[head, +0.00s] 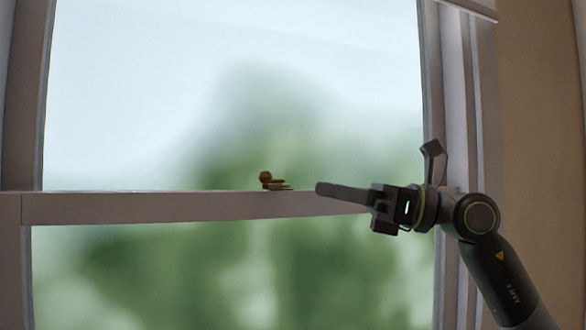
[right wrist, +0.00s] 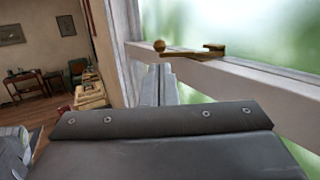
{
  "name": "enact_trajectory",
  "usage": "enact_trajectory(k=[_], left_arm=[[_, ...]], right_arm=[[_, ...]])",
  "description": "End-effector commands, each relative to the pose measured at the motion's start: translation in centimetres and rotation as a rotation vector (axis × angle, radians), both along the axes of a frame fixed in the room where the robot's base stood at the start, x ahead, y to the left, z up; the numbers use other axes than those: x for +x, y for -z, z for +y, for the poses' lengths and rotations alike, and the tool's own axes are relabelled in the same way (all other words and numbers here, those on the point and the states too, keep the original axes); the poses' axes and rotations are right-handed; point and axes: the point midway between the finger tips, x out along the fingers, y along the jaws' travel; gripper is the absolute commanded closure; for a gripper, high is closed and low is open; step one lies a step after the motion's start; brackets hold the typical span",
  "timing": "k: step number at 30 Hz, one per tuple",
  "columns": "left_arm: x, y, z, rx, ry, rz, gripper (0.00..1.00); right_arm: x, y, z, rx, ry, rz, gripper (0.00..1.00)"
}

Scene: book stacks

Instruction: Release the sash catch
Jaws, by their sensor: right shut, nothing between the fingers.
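The brass sash catch (head: 274,184) sits on top of the window's horizontal meeting rail (head: 140,207), near the middle. In the right wrist view the catch (right wrist: 190,53) shows a round knob at its left end and a lever running to a bracket at the right. My right gripper (head: 322,189) is shut and empty. Its fingers point left towards the catch, a short gap to its right in the head view. In the right wrist view the shut fingers (right wrist: 160,84) show below the knob, apart from it. My left gripper is not in view.
Glass panes (head: 200,90) fill the window above and below the rail. The window's side frame (head: 462,100) and a beige wall (head: 540,120) stand at the right. A room with a small table (right wrist: 22,80) and a chair shows in the right wrist view.

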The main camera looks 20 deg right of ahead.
Motion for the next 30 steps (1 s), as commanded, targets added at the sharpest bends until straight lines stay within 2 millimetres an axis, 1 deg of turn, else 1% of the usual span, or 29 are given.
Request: enact_trajectory(k=[1,6,13,19,30], left_arm=[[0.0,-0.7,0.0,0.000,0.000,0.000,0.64],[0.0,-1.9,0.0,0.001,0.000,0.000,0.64],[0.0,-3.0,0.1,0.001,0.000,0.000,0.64],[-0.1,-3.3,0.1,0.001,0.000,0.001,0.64],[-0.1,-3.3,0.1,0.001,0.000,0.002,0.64]], right_arm=[[0.3,-0.5,0.8,0.001,-0.006,-0.001,1.00],[1.3,-1.0,2.8,0.002,-0.005,0.000,1.00],[2.4,-1.3,4.9,0.001,-0.002,0.000,1.00],[2.8,-1.2,5.6,-0.001,0.000,0.000,1.00],[2.8,-1.2,5.6,-0.001,0.001,0.001,1.00]])
